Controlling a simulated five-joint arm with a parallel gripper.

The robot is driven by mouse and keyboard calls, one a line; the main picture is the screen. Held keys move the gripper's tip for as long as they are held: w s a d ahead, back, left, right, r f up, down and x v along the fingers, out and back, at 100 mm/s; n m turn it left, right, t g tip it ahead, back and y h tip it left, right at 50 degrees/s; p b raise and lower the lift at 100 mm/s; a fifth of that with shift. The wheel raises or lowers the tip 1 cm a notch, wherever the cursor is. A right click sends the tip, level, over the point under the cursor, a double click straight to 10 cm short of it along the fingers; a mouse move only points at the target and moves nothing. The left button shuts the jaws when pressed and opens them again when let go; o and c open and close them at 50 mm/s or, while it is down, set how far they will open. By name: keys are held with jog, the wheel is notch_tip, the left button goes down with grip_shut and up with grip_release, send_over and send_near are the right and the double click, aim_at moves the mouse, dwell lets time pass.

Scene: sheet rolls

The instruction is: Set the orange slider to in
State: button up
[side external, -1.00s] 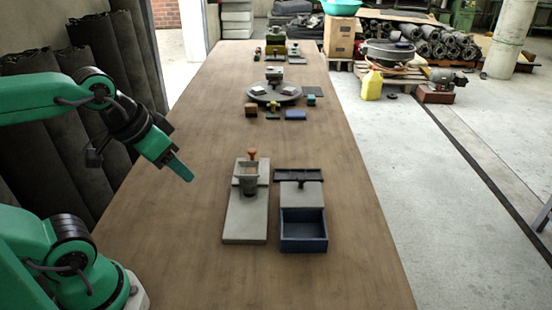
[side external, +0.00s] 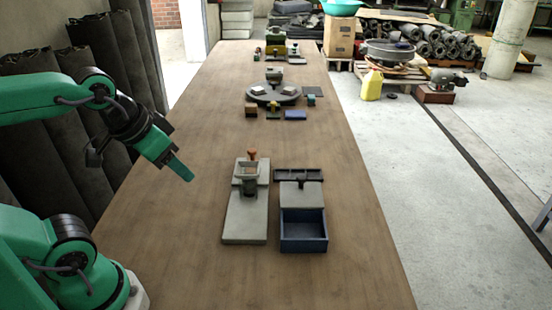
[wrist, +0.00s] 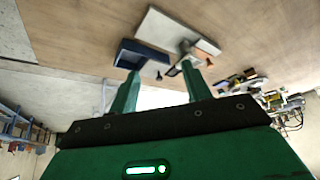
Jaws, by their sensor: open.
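The orange slider's small orange knob (side external: 252,154) stands at the far end of a long grey board (side external: 245,220) in the side view. A grey block with an opening and a dark peg (side external: 249,187) sit just in front of the knob. The grey board (wrist: 165,27) also shows in the wrist view, with the slider too small there to make out its setting. My gripper (side external: 184,172) is open and empty, held above the table to the left of the board and apart from it. Its two green fingers (wrist: 160,85) are spread in the wrist view.
A blue open box (side external: 304,247) with a grey lid (side external: 300,196) stands right of the board, with a dark tray (side external: 298,175) behind. A round turntable (side external: 273,94) and small blocks stand farther back. The table (side external: 180,255) left of the board is clear.

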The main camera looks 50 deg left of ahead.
jog(key=w+a+r+n+g, duration=0.25)
jog(key=w+r+n, duration=0.2)
jog(key=w, duration=0.55)
jog(key=n+g, duration=0.3)
jog(key=n, duration=1)
send_over(252, 150)
notch_tip(252, 150, down, 14)
jog(key=shift+s+d+f, duration=0.15)
jog(key=shift+f, duration=0.05)
jog(key=shift+a+f+n, duration=0.2)
jog(key=shift+f+n, duration=0.05)
jog(key=shift+f, duration=0.05)
jog(key=shift+f, duration=0.1)
jog(key=shift+f, duration=3.8)
